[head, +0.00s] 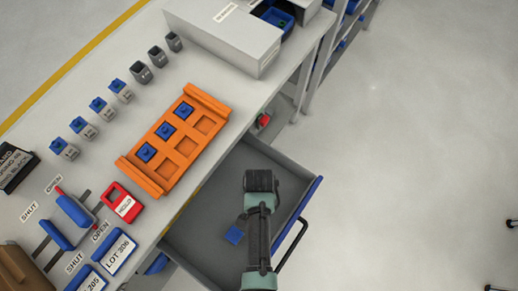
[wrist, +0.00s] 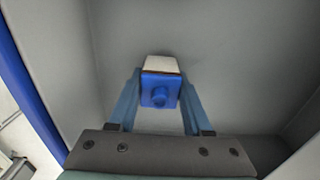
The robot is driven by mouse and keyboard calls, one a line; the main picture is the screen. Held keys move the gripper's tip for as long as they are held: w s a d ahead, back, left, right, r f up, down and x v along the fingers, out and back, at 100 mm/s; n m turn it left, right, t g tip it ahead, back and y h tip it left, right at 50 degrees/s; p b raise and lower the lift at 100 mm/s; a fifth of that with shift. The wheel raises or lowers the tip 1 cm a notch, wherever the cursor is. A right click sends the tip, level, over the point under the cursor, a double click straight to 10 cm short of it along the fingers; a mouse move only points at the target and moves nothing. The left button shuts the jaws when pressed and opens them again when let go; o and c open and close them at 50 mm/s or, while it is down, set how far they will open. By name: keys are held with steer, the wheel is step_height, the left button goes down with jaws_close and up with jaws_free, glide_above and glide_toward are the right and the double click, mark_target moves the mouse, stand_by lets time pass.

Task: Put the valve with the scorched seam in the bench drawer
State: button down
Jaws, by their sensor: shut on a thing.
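The bench drawer (head: 195,222) is pulled open under the bench, and its grey inside fills the wrist view (wrist: 235,45). My gripper (wrist: 160,84) is inside the drawer space, shut on a valve (wrist: 159,98). The valve has a pale body and a blue end with a round knob facing the camera. A dark line shows between the pale and blue parts. In the head view a blue patch (head: 235,234) beside my arm appears to be this valve; the arm hides the fingers. I cannot tell whether the valve touches the drawer floor.
An orange rack (head: 127,172) with several blue-topped pieces stands on the bench. Several small grey valves with blue tops (head: 98,105) and dark cups (head: 141,74) line the back. A red HOLD tray (head: 110,191) and blue LOT 306 tray (head: 131,246) lie near the sliders.

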steer(key=shift+f, duration=0.2)
steer(key=shift+f, duration=0.15)
steer(key=shift+c, duration=1.7)
jaws_free()
